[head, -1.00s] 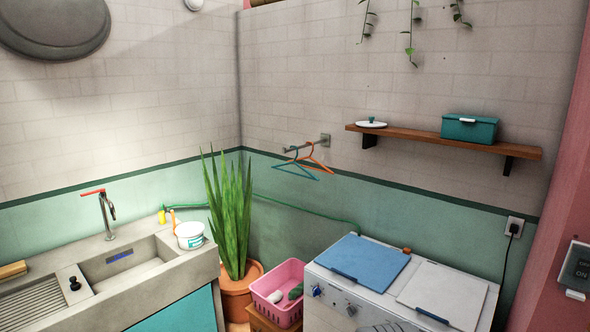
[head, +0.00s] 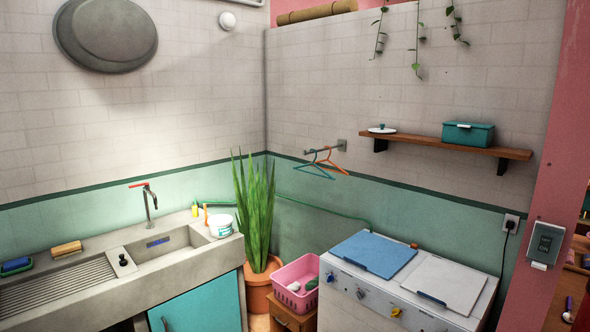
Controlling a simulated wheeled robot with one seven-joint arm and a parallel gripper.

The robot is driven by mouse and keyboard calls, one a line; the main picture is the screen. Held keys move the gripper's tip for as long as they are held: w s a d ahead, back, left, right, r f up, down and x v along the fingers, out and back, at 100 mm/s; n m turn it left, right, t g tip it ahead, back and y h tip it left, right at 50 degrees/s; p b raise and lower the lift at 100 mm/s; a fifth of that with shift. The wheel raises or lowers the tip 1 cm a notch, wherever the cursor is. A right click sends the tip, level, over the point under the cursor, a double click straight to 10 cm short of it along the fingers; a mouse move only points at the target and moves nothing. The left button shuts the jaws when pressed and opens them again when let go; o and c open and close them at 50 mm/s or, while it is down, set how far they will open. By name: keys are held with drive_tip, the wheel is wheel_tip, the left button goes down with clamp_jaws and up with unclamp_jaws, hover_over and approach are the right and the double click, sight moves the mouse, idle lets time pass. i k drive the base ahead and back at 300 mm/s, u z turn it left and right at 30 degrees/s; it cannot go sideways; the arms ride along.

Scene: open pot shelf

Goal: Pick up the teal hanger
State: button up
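The teal hanger (head: 314,172) hangs from a short metal wall rod (head: 325,149) near the room's corner, in the head view. An orange hanger (head: 334,164) hangs on the same rod, just behind and to the right of it, and the two overlap in the picture. Both hang clear above the floor, over the space between the potted plant and the washing machine. My gripper does not show in the head view.
Below the hangers are a potted plant (head: 256,208), a pink basket (head: 299,283) and a white washing machine (head: 405,290). A concrete sink (head: 195,262) is at left. A wooden shelf (head: 450,147) juts from the wall at right. A pink doorway edge (head: 555,180) stands far right.

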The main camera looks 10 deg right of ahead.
sight(296, 168)
drive_tip(key=u, duration=0.6)
drive_tip(key=i, duration=2.45)
drive_tip(key=z, duration=1.25)
drive_tip(key=i, duration=0.95)
drive_tip(key=z, duration=0.3)
